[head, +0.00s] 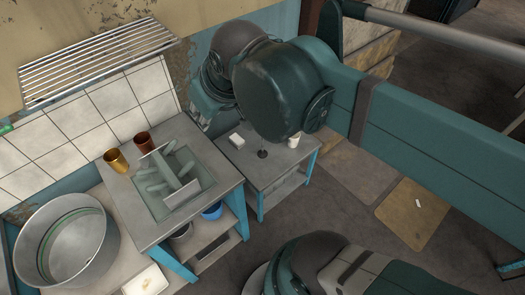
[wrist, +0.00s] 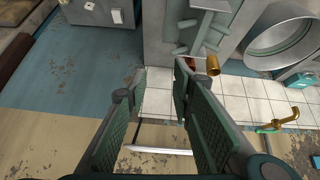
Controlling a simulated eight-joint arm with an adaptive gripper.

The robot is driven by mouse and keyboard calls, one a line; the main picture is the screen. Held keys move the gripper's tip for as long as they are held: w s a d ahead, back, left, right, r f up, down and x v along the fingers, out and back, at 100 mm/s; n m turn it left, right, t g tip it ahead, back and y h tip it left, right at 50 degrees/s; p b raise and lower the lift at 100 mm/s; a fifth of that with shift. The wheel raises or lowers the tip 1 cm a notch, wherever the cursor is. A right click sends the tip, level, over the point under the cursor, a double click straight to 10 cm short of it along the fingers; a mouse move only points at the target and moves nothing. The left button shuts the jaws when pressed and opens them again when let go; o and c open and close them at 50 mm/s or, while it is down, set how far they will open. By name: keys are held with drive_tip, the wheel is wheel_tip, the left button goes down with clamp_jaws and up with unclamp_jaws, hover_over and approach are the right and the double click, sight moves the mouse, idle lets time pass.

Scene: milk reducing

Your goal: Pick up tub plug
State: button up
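A small dark round thing with a thin upright stem, apparently the tub plug (head: 262,154), sits on the low grey side table (head: 255,171) in the head view. It lies between a white block and a white cup. I cannot make it out clearly in the wrist view. My gripper (wrist: 152,80) shows in the wrist view with its two green padded fingers apart and nothing between them. It is away from the plug, over the tiled wall side. In the head view my arm hides the gripper's fingers.
The white block (head: 237,140) and white cup (head: 294,140) stand close to the plug. A taller bench (head: 222,166) with a sink and copper cups (head: 116,160) stands to the left. A large metal tub (head: 65,243) is at far left, under a wall rack (head: 95,62).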

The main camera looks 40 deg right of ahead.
drive_tip(key=w+d+n+g+b, duration=0.25)
drive_tip(key=w+d+n, duration=0.4)
drive_tip(key=d, duration=0.55)
drive_tip(key=w+d+n+g+b, duration=0.25)
drive_tip(key=w+d+n, duration=0.25)
drive_tip(key=w+d, duration=0.5)
drive_tip(key=w+d+n+g+b, duration=0.2)
drive_tip(key=w+d+n+b, duration=0.25)
drive_tip(key=d, duration=0.85)
drive_tip(key=shift+n, duration=0.5)
drive_tip(key=f, duration=5.2)
drive_tip(key=shift+d+f+p, duration=0.15)
drive_tip(key=shift+d+p, duration=0.05)
drive_tip(key=shift+p, duration=0.1)
drive_tip(key=shift+f+b, duration=0.3)
drive_tip(key=shift+f, duration=1)
drive_tip(key=shift+f+b, duration=0.9)
drive_tip(key=shift+f, duration=1.7)
drive_tip(key=shift+c, duration=0.6)
